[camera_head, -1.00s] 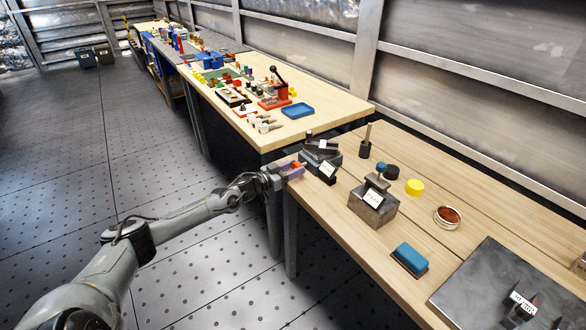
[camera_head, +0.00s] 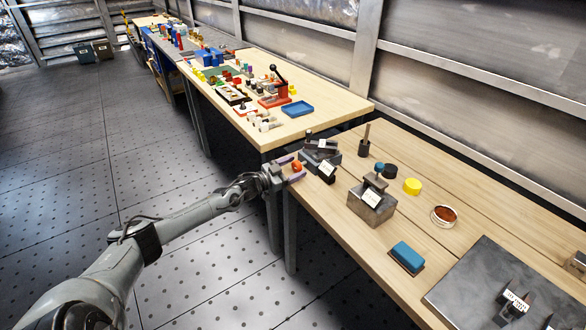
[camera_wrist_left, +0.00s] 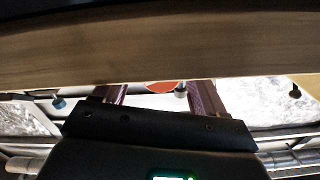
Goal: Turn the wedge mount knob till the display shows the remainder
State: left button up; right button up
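The wedge mount (camera_head: 318,157) is a dark block assembly at the near table's far left corner. Its orange-red knob (camera_head: 297,167) faces left, at the table edge. My left gripper (camera_head: 293,168) has its two purple fingers apart, one on each side of the knob, with a visible gap. In the left wrist view the orange knob (camera_wrist_left: 161,86) shows partly between the spread fingers (camera_wrist_left: 160,95). A dark display block with a pale face (camera_head: 327,170) sits at the mount's front; its reading is too small to make out. My right gripper is not in view.
A metal block with a blue-topped knob (camera_head: 371,202), a blue block (camera_head: 407,257), a yellow cylinder (camera_head: 412,187) and a round dish (camera_head: 444,216) stand on the near table. A dark plate (camera_head: 490,290) lies at the right. Floor left of the table is clear.

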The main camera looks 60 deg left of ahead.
pick_arm(q)
jog(key=s+p, duration=0.5)
jog(key=s, duration=0.5)
jog(key=shift+s, duration=0.4)
jog(key=shift+a, duration=0.1)
